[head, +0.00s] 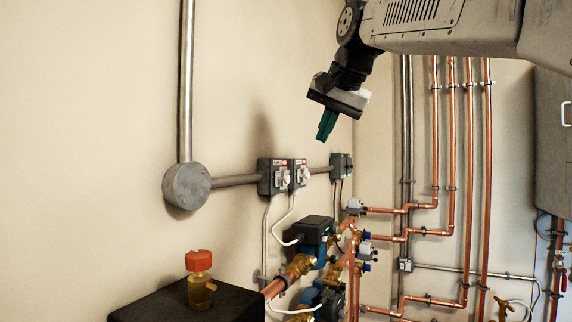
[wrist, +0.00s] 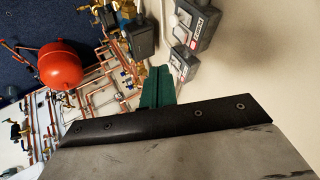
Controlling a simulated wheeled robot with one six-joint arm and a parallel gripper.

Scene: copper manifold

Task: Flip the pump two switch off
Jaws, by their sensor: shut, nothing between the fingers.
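Two grey switch boxes sit side by side on the wall conduit in the head view: a left box (head: 268,178) and a right box (head: 297,178). Each has a red-and-white label and a pale switch. The label text is too small to read, so I cannot tell which is pump two, nor the switch positions. The wrist view shows two labelled boxes, an upper one (wrist: 202,24) and a lower one (wrist: 184,62). My gripper (head: 325,128) has green fingers, shut and empty, above and right of the boxes, apart from them. Its fingers also show in the wrist view (wrist: 157,87).
Another grey box (head: 341,166) sits farther along the conduit. A round junction box (head: 186,186) is on the left. Pumps (head: 314,230) and copper pipes (head: 436,130) stand below and right. A red-capped valve (head: 199,262) is in front. The wrist view shows a red tank (wrist: 60,64).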

